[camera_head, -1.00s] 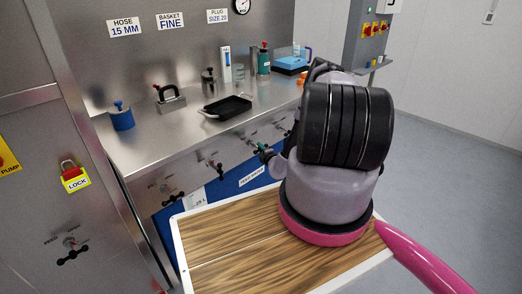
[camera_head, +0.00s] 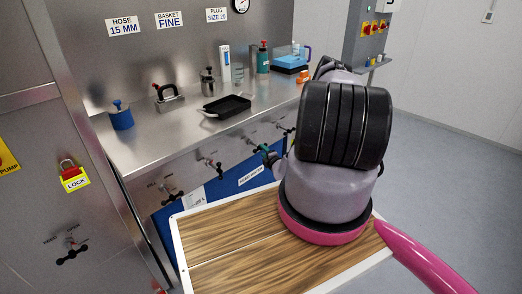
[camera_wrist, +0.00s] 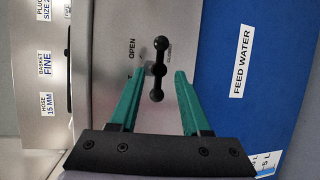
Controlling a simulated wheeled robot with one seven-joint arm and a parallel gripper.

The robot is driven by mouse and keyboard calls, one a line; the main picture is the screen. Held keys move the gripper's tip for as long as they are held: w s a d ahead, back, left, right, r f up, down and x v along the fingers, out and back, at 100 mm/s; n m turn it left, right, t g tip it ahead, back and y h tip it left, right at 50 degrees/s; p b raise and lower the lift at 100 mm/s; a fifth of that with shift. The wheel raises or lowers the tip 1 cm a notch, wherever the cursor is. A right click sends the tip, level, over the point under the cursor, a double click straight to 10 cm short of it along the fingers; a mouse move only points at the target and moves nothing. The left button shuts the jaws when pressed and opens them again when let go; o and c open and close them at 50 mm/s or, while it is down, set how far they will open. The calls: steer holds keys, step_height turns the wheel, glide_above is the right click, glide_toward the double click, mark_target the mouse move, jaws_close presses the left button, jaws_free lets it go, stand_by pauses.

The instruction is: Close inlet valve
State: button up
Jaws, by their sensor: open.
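In the wrist view a black valve handle (camera_wrist: 158,68) with ball ends stands on a steel panel, its bar running nearly vertical in the picture. The word OPEN is to its left; a smaller word to its right is partly hidden by the handle. My gripper (camera_wrist: 160,74) is open, with one green finger on each side of the handle and gaps on both sides. In the head view my gripper (camera_head: 266,155) is at the counter's front panel, mostly hidden by my arm. Which valve is the inlet valve cannot be read.
Other black valve handles (camera_head: 212,166) line the counter front, and one (camera_head: 71,250) is on the left cabinet. A blue panel marked FEED WATER (camera_wrist: 240,62) lies beside the handle. A black tray (camera_head: 227,106) and several tools stand on the counter. A wooden board (camera_head: 235,235) is below.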

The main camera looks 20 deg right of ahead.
steer(key=s+r, duration=0.1)
steer(key=s, duration=0.5)
steer(key=shift+s+a, duration=0.15)
steer(key=shift+a, duration=0.05)
steer(key=shift+r, duration=0.1)
